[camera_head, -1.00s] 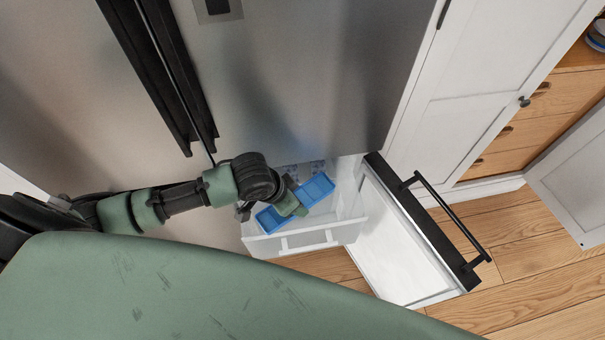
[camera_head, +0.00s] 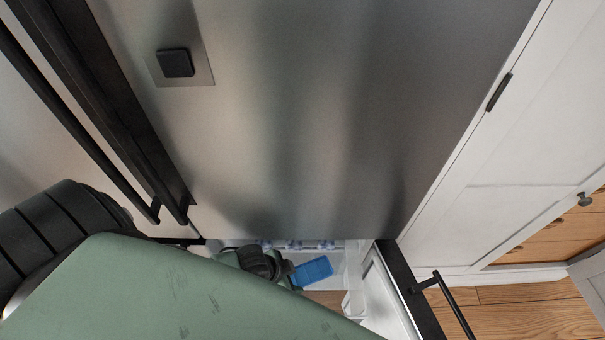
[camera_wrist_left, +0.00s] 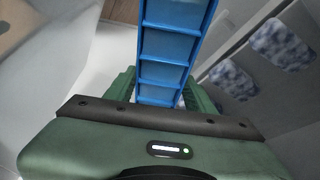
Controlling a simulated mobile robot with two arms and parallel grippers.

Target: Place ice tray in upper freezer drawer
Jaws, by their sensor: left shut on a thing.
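The blue ice tray (camera_head: 312,271) is in my left gripper, in the open freezer area at the bottom of the head view. My left gripper (camera_head: 290,279) is partly hidden behind my own green body. In the left wrist view the ice tray (camera_wrist_left: 172,50) runs up between the green fingers of my left gripper (camera_wrist_left: 160,90), which is shut on it. The white freezer drawer (camera_head: 354,304) shows only in part, below and right of the tray. Whether the tray touches it, I cannot tell. My right gripper is not in view.
The steel fridge front (camera_head: 310,110) fills the middle. The pulled-out freezer front with its black handle (camera_head: 450,300) stands at the lower right. White cabinets (camera_head: 500,150) line the right. Blue-and-white patterned packs (camera_wrist_left: 283,45) lie inside the freezer beside the tray.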

